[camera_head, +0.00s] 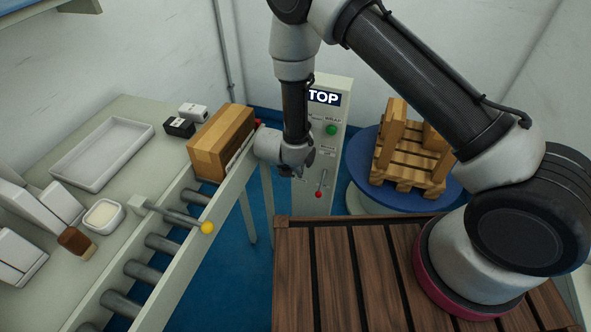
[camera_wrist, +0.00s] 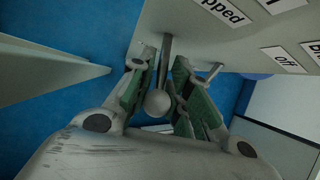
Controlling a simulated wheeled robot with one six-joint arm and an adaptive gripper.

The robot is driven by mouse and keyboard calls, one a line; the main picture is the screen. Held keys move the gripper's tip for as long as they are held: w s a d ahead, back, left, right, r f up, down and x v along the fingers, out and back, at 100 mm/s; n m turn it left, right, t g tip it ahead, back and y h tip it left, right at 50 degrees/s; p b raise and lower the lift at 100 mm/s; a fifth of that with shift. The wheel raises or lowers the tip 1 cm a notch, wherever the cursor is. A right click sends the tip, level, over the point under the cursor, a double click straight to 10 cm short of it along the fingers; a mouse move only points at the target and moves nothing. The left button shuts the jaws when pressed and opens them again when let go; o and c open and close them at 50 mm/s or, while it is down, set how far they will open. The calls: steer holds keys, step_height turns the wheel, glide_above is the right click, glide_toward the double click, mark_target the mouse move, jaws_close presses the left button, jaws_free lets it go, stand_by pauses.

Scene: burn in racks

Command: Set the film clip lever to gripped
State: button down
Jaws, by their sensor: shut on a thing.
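The control panel (camera_head: 334,110) stands upright at the back and bears a "TOP" sign. In the wrist view, a lever with a thin rod (camera_wrist: 166,50) and a pale ball knob (camera_wrist: 158,102) sticks out of the panel. A label ending in "pped" (camera_wrist: 227,12) is beside it. My gripper (camera_wrist: 164,78) has its green-padded fingers on both sides of this lever and is shut on it, with the knob between the fingers. In the head view my gripper (camera_head: 296,170) is at the panel's left edge and hides the lever.
A second lever (camera_wrist: 208,74) is close to the right finger, near an "off" label (camera_wrist: 284,60). A red-knobbed lever (camera_head: 319,190) and a green button (camera_head: 331,130) are on the panel. A conveyor (camera_head: 190,270) with a cardboard box (camera_head: 220,142) is left; a blue turntable (camera_head: 364,170) is right.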

steer(key=c, duration=1.5)
jaws_free()
steer(key=shift+r, duration=0.1)
steer(key=v, duration=1.2)
